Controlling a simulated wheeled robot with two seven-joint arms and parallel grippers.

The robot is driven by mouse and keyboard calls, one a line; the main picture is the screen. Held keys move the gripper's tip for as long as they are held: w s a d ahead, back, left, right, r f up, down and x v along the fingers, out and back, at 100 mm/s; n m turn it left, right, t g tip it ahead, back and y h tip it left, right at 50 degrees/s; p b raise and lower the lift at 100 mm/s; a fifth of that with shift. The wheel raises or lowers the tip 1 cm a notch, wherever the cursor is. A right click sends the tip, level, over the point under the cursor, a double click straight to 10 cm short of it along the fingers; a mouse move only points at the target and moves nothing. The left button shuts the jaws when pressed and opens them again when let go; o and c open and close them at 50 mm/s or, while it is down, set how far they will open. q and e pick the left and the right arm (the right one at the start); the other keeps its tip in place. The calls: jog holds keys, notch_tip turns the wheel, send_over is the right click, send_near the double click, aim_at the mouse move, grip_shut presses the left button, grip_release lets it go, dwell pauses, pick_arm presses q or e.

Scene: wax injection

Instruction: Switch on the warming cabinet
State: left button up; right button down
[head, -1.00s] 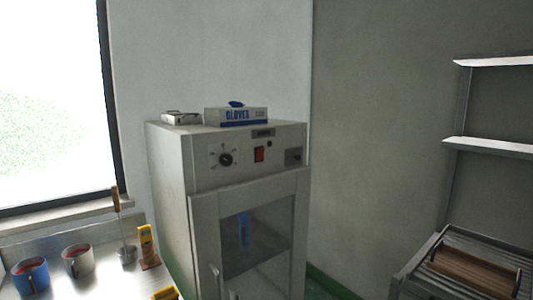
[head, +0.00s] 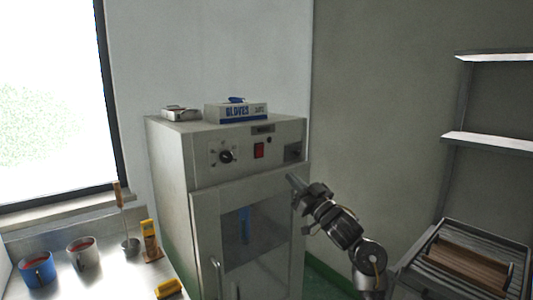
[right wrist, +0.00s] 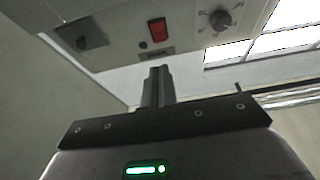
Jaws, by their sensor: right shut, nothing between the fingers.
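The warming cabinet (head: 170,190) is a pale upright box with a glass door (head: 258,236) that is closed. Its top panel carries a red rocker switch (head: 259,150), a black dial (head: 226,156) to its left and a dark square fitting (head: 293,152) to its right. My right gripper (head: 291,179) is shut and empty, in front of the cabinet, below and right of the switch and apart from it. In the right wrist view the shut fingers (right wrist: 156,75) point up toward the panel, below the red switch (right wrist: 158,30). The left gripper is out of view.
A glove box (head: 236,112) and a small carton (head: 181,114) lie on the cabinet. A rack (head: 430,262) stands at right.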

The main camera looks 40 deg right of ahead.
jog(key=shift+w, duration=0.15)
jog(key=p, duration=0.5)
send_near(261, 147)
jog(key=x, duration=0.5)
jog(key=shift+w+r, duration=0.15)
jog(key=shift+r, duration=0.15)
jog(key=shift+w+r, duration=0.15)
jog(key=shift+w, duration=0.55)
